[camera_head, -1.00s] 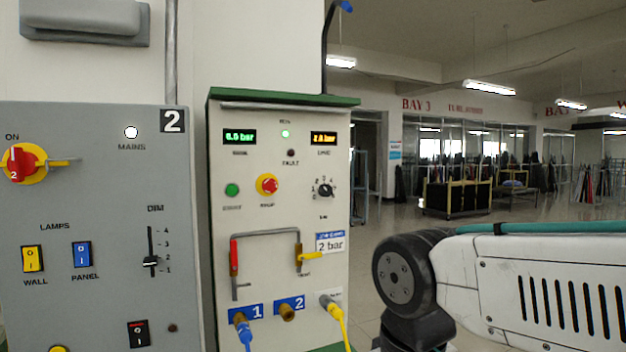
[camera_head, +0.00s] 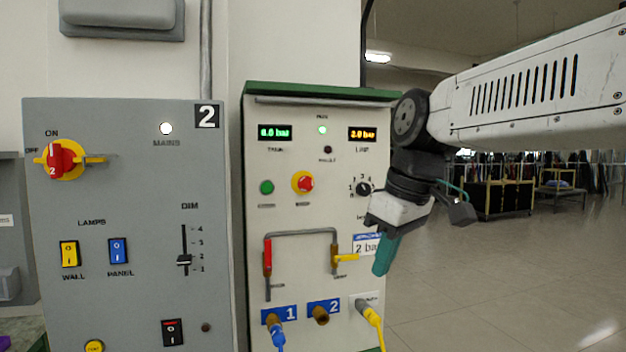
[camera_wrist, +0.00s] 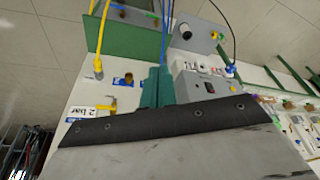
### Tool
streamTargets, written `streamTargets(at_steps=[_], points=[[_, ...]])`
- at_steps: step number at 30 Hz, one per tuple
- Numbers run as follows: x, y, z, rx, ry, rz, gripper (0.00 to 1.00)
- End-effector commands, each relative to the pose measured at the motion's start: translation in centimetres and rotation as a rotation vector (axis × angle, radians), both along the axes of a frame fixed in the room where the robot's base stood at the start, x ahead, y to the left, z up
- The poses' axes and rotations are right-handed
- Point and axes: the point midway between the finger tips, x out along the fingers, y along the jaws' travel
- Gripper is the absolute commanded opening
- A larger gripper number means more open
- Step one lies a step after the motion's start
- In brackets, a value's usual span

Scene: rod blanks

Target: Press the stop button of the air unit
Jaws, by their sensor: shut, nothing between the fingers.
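The air unit (camera_head: 290,220) is a cream panel with a green top, in the middle of the head view. Its red stop button (camera_head: 303,183) sits on a yellow collar, right of a green button (camera_head: 266,187). The green lamp (camera_head: 322,129) at the top is lit. My gripper (camera_head: 381,268) is shut and empty, its teal fingers pointing down in front of the panel's right edge, right of and below the stop button. The fingers also show in the wrist view (camera_wrist: 157,88), where I cannot make out the stop button.
A valve pipe (camera_head: 300,233) with red and yellow handles stands out below the buttons. Blue (camera_head: 277,335) and yellow (camera_head: 373,325) hoses plug in at the bottom. A grey switch panel (camera_head: 130,220) stands at left. The floor at right is open.

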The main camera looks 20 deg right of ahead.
Motion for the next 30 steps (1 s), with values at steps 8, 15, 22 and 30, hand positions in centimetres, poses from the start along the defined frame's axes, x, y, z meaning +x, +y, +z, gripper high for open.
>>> streamTargets(at_steps=[8,15,22,30], points=[[16.9,-1.4,11.9,-0.032,-0.29,0.536,0.0],[23.7,-2.7,16.1,-0.102,-0.461,0.802,0.0],[24.7,-2.8,16.9,-0.12,-0.495,0.854,0.0],[24.8,-2.7,16.6,-0.119,-0.493,0.852,0.0]])
